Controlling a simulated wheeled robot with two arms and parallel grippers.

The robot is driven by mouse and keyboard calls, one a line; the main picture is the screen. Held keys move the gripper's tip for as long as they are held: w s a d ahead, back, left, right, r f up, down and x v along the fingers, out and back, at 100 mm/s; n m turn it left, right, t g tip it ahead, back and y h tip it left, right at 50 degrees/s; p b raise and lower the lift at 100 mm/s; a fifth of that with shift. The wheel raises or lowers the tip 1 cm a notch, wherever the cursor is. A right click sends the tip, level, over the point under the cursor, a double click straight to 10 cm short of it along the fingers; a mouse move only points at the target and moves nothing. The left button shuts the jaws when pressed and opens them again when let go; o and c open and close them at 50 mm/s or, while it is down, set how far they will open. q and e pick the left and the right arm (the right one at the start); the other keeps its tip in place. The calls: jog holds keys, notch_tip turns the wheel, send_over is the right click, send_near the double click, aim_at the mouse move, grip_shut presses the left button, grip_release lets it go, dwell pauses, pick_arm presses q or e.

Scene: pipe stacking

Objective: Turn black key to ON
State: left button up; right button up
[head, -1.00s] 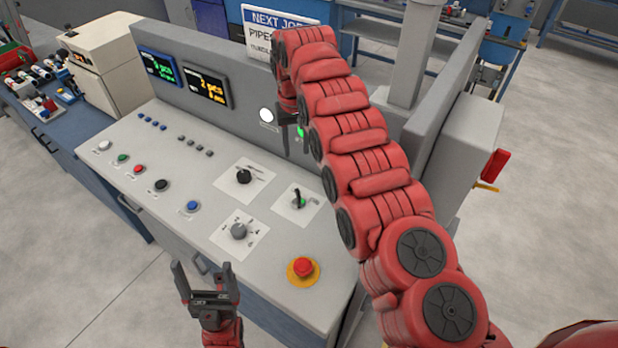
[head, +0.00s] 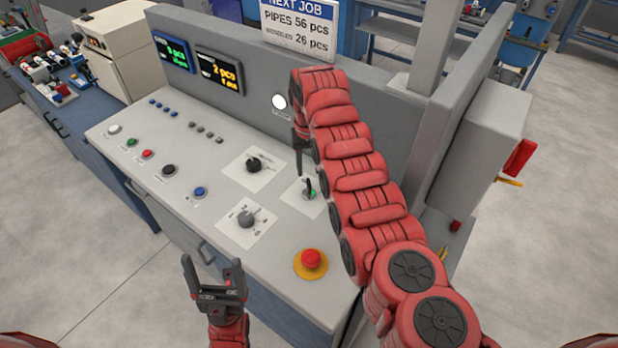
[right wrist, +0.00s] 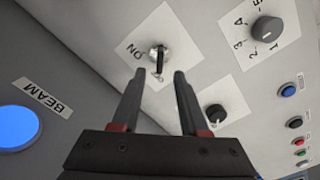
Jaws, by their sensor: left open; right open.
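The black key (head: 309,188) stands in its switch on a white plate at the right of the console's sloped top. In the right wrist view the key (right wrist: 158,57) shows beside the word ON, its handle pointing away from that word. My right gripper (right wrist: 161,74) is open, its two fingertips spread on either side just short of the key, seemingly not touching it. In the head view the right gripper (head: 301,165) hangs above the key, partly hidden by my arm. My left gripper (head: 212,264) is open and empty in front of the console.
A grey numbered dial (head: 246,219), a black knob (head: 253,165) and a red emergency button (head: 311,259) surround the key. Several coloured push buttons line the console's left. The upright panel (head: 262,98) with two displays rises behind.

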aim_at(309, 182)
notch_tip(309, 182, down, 5)
jog(key=shift+f, duration=0.15)
grip_shut()
dwell(0.4)
